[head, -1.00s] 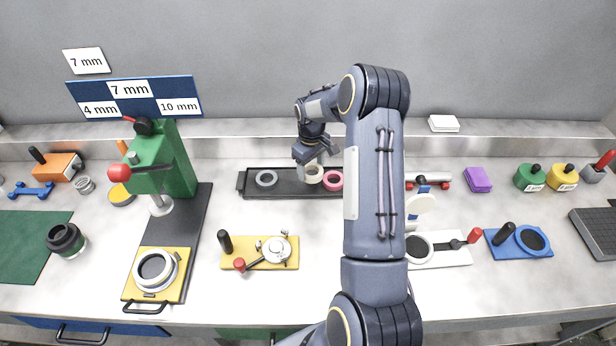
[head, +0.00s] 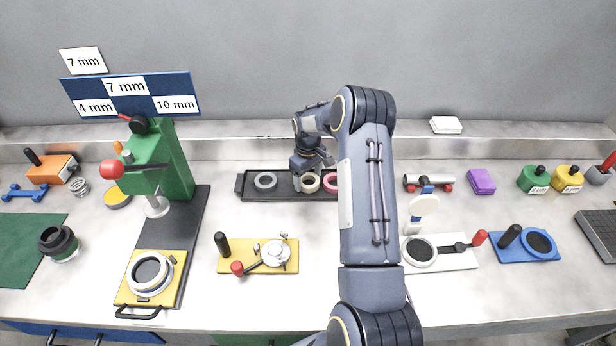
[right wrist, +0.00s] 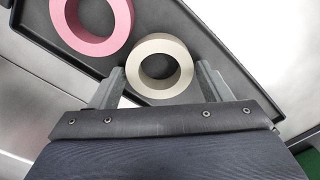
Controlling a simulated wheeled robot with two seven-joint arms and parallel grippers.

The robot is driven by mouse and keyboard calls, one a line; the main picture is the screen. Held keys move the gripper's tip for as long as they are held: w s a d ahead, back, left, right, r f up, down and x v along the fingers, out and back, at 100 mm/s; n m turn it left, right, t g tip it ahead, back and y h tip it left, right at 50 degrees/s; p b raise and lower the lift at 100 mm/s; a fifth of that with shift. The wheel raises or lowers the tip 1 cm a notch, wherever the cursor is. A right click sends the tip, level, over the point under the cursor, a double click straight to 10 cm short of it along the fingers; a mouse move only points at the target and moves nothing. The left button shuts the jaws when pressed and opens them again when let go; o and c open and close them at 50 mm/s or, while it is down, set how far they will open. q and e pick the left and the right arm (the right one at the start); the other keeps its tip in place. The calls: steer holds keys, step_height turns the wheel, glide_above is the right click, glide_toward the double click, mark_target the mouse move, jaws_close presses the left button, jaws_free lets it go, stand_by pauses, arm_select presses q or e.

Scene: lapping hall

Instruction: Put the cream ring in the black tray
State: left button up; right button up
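The cream ring (head: 310,183) lies in the black tray (head: 285,196), between a grey ring (head: 265,180) and a pink ring (head: 331,183). My right gripper (head: 307,172) is low over the tray at the cream ring. In the right wrist view the cream ring (right wrist: 160,67) sits between the two fingertips (right wrist: 161,72), with a narrow gap on each side, so the gripper looks open. The pink ring (right wrist: 92,22) lies beside it in the black tray (right wrist: 205,45). The tray's right end is hidden behind my right arm. My left gripper is not in view.
A green press (head: 165,165) stands left of the tray. A yellow fixture (head: 258,256) lies in front of the tray, and a white plate with a dial stand (head: 436,252) is to the right. The bench between tray and yellow fixture is clear.

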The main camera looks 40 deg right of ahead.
steer(key=shift+o, duration=1.1)
